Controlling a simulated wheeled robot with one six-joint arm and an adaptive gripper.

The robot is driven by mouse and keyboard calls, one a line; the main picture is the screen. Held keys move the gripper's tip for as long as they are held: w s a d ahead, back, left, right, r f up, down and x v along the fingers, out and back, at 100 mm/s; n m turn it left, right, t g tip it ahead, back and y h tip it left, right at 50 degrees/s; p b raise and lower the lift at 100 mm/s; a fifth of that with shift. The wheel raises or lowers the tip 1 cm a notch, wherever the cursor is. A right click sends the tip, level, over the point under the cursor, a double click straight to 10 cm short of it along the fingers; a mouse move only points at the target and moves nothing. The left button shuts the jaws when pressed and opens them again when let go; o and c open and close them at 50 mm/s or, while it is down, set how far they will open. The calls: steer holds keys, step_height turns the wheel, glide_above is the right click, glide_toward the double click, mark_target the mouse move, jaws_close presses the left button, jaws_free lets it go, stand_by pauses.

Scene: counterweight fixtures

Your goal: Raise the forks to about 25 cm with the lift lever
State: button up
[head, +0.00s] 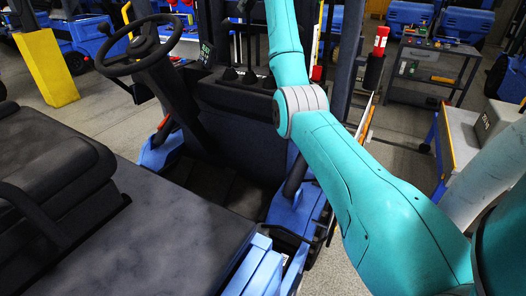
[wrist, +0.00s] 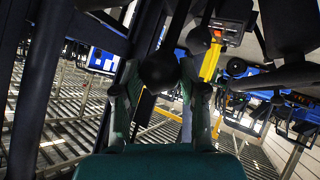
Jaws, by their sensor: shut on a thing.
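In the wrist view my teal gripper (wrist: 160,84) has its two fingers closed around a round black lever knob (wrist: 158,73). No label shows which lever this is. Two more black knobs, one near the top (wrist: 198,40) and one to the right (wrist: 236,67), stand apart from my fingers. A few short black levers (head: 248,75) stand on the forklift's dash, left of my arm. I cannot make out the forks or their height in either view.
The steering wheel (head: 140,45) is left of the dash, with a small display (head: 207,53) beside it. The black seat (head: 45,160) fills the left. A yellow post (head: 47,66), a tool cart (head: 432,75) and blue vehicles stand behind. Grey floor shows at right.

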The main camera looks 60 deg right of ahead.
steer(key=shift+a, duration=0.1)
steer(key=shift+s+a+f, duration=0.1)
steer(key=shift+a+f, duration=0.05)
steer(key=shift+a, duration=0.95)
steer(key=shift+s+a+f, duration=0.1)
steer(key=shift+a, duration=1)
steer(key=shift+w+d+r, duration=0.1)
steer(key=shift+d+r, duration=0.05)
steer(key=shift+d, duration=0.6)
stand_by(1.4)
steer(key=shift+w+d+r, duration=0.1)
steer(key=shift+d, duration=1.45)
